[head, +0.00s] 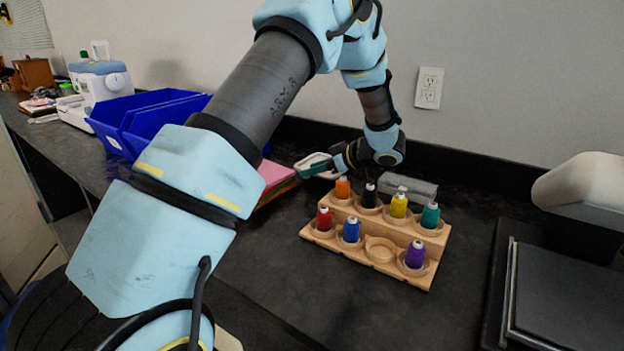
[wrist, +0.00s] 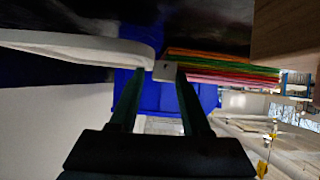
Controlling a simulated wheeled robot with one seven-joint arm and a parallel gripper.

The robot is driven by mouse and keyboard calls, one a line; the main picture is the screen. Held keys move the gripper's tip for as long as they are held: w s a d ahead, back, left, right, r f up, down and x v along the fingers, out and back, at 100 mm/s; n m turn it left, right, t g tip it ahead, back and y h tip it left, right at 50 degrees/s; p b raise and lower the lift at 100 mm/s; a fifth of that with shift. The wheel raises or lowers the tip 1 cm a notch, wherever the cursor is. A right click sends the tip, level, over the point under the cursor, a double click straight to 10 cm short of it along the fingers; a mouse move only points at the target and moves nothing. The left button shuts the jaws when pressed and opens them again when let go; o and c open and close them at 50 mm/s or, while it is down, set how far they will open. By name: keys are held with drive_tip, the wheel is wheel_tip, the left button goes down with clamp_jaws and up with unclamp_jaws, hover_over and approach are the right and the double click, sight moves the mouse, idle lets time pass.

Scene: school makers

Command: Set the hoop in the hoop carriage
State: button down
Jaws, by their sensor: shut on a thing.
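My gripper (head: 310,170) reaches left at the back of the bench, beyond the thread rack. In the wrist view its two dark green fingers (wrist: 162,73) are shut on a small pale tab. The tab appears to belong to a white curved band (wrist: 80,44), which I take to be the hoop. In the head view the hoop (head: 313,158) is a pale rounded shape at the fingers, partly hidden by them. A white machine head (head: 590,190) overhangs a dark flat bed (head: 565,300) at the right. I cannot make out the hoop carriage for certain.
A wooden rack (head: 370,252) with several coloured thread spools stands mid-bench, and a grey block (head: 408,187) lies behind it. Coloured sheets (head: 275,178) and blue bins (head: 140,115) are to the left. A white sewing machine (head: 100,82) is farther back. The bench front is clear.

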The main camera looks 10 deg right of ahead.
sight(314, 190)
drive_tip(key=shift+f, duration=1.7)
drive_tip(key=shift+c, duration=1.8)
unclamp_jaws()
